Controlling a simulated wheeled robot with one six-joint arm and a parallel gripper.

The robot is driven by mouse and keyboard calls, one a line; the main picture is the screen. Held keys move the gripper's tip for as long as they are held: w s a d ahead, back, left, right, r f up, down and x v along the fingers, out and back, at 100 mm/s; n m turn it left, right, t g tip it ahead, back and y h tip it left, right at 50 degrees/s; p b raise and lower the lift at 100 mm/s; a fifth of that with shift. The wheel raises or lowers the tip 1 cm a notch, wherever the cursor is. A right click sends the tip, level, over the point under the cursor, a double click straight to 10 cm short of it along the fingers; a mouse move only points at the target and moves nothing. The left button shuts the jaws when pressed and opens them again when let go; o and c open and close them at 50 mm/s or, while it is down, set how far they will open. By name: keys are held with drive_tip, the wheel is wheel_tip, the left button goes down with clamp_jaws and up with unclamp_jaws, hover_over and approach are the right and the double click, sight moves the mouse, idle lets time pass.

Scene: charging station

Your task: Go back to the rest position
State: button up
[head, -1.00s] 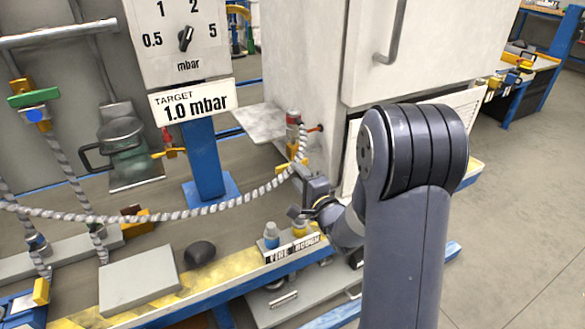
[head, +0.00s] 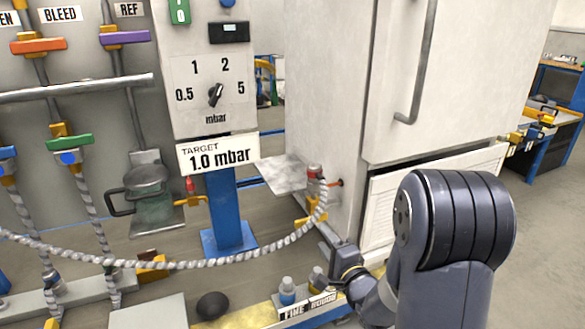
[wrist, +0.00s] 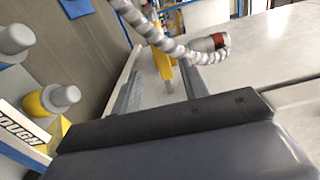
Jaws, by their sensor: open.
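The grey ribbed hose (head: 165,264) ends at a red-collared fitting (head: 315,172) on the cabinet side. In the wrist view the hose (wrist: 175,48) and its red collar (wrist: 208,43) are beyond the fingertips. My forearm hides part of the cabinet's lower front.
The white cabinet (head: 335,90) stands close behind my arm. A pressure dial (head: 215,95) is above a "TARGET 1.0 mbar" sign (head: 217,153). Open floor (head: 540,240) lies at right.

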sight(311, 224)
drive_tip(key=x, duration=0.9)
drive_tip(key=shift+w+a+f+b, duration=0.1)
drive_tip(key=shift+b, duration=0.3)
drive_tip(key=p+v, duration=0.1)
drive_tip(key=v, duration=0.9)
drive_tip(key=b+x, duration=0.1)
drive_tip(key=x, duration=0.8)
drive_tip(key=shift+w+a, duration=0.1)
drive_tip(key=shift+w, duration=0.15)
drive_tip(key=shift+w+f, duration=0.2)
drive_tip(key=shift+w, duration=0.05)
drive_tip(key=shift+f+n+b, duration=0.15)
drive_tip(key=shift+n+b, duration=0.2)
drive_tip(key=shift+n, duration=0.35)
drive_tip(key=shift+f+n+b, duration=0.15)
drive_tip(key=shift+n+b, duration=0.2)
drive_tip(key=shift+n, duration=0.35)
drive_tip(key=shift+r, duration=0.1)
